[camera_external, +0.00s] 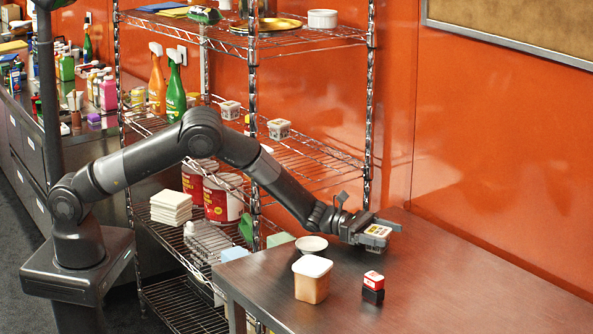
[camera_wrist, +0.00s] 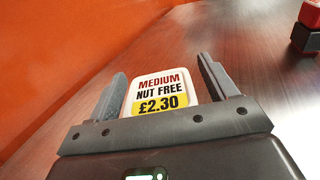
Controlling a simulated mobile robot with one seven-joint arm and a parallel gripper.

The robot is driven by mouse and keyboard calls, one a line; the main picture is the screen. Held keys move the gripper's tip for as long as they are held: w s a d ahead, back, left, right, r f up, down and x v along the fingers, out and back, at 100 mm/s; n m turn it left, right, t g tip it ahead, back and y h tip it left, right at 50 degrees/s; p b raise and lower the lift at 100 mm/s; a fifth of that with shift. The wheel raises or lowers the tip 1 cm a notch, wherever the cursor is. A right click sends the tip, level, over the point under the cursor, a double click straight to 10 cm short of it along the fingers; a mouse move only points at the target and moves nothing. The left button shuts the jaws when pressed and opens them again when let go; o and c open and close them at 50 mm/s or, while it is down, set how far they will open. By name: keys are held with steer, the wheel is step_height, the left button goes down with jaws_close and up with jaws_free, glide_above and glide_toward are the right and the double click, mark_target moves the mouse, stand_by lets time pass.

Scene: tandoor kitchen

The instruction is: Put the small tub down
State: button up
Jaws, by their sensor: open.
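The small tub (camera_wrist: 161,91) has a white lid label reading "MEDIUM NUT FREE £2.30". In the wrist view it sits between the two fingers of my gripper (camera_wrist: 161,70), with a visible gap on each side. The gripper is open. In the outside view my gripper (camera_external: 382,231) is low over the far part of the dark table (camera_external: 440,270), with the small tub (camera_external: 376,231) between its fingers. The tub appears to rest on the table, but its underside is hidden.
A larger orange-brown tub with a pale lid (camera_external: 312,279) stands near the table's front. A red box on a black one (camera_external: 373,287) is right of it. A white dish (camera_external: 311,244) lies left of my gripper. A wire shelf (camera_external: 310,165) stands behind. The table's right side is clear.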

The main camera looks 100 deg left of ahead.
mark_target(373, 229)
steer(key=s, duration=0.1)
steer(key=s+a+r, duration=0.1)
steer(key=shift+s+r, duration=0.15)
steer(key=shift+s, duration=0.25)
step_height(373, 229, up, 4)
steer(key=shift+r, duration=1)
